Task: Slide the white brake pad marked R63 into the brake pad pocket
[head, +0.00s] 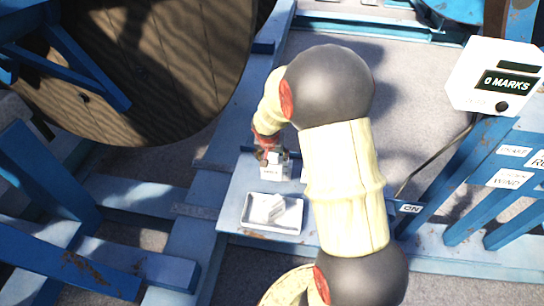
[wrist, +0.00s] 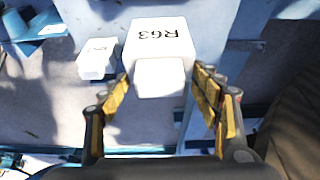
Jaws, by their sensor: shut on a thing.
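The white brake pad (wrist: 180,38) marked R63 is between the two fingers of my gripper (wrist: 162,88) in the wrist view. Its lettering appears upside down there, and a narrower white end points toward the palm. My gripper is shut on it. In the head view my gripper (head: 268,152) is at the blue bench, with a small white marked block (head: 274,171) just below it that looks like the held pad. Whether the pad touches anything beneath is unclear. I cannot make out the brake pad pocket for certain in either view.
Another white marked block (wrist: 97,58) lies left of the held pad. A large wooden reel (head: 165,70) stands upper left. A white counter box (head: 495,75) is at right.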

